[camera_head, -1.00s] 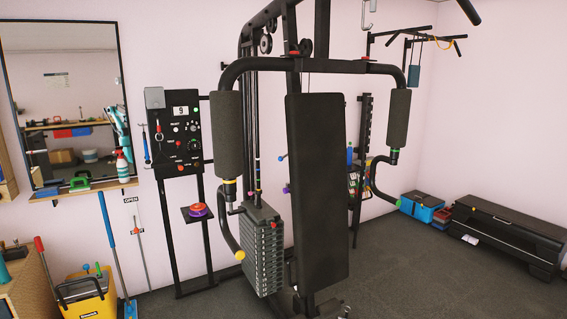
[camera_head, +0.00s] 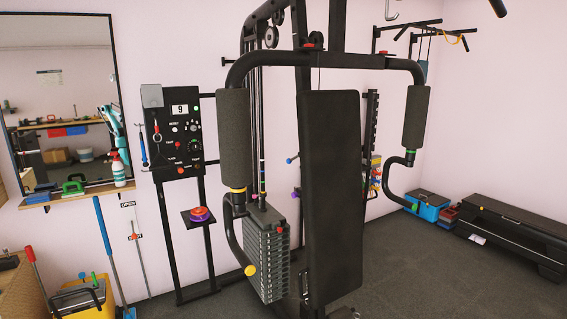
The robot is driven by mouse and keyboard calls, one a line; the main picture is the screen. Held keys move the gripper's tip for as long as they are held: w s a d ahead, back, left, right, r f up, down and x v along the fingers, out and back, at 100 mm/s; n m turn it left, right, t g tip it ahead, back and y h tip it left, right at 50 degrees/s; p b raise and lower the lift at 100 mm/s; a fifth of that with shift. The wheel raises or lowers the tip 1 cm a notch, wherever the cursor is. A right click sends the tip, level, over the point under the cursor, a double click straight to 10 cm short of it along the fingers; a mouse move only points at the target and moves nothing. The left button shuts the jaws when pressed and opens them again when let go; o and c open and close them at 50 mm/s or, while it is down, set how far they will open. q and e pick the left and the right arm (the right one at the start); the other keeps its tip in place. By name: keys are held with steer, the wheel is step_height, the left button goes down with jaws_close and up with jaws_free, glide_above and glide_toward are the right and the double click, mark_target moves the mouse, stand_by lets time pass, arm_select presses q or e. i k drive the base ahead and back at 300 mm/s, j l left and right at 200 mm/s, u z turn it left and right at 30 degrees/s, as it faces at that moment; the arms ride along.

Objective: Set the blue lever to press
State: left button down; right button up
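A small lever with a blue knob (camera_head: 290,161) sticks out to the left behind the backrest of the multi-gym, beside its weight-stack guide rods. It is too small to read any press marking or its setting. The multi-gym's black backrest (camera_head: 332,200) stands in front and hides part of the mechanism. A second small knob, purple (camera_head: 295,194), sits below the blue one. Neither of my grippers is in view.
The weight stack (camera_head: 267,262) and padded press arms (camera_head: 233,140) stand in the middle. A black control panel (camera_head: 178,130) showing 9 is left of them. A yellow bucket (camera_head: 82,300) is at lower left. A black bench (camera_head: 510,235) is at right. Open floor lies at front right.

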mark_target(289, 161)
steer(key=i+j+z, duration=0.1)
steer(key=i+j, duration=0.6)
steer(key=i, duration=0.3)
steer(key=i+j+z, duration=0.15)
steer(key=i+j, duration=0.65)
steer(key=i, duration=0.2)
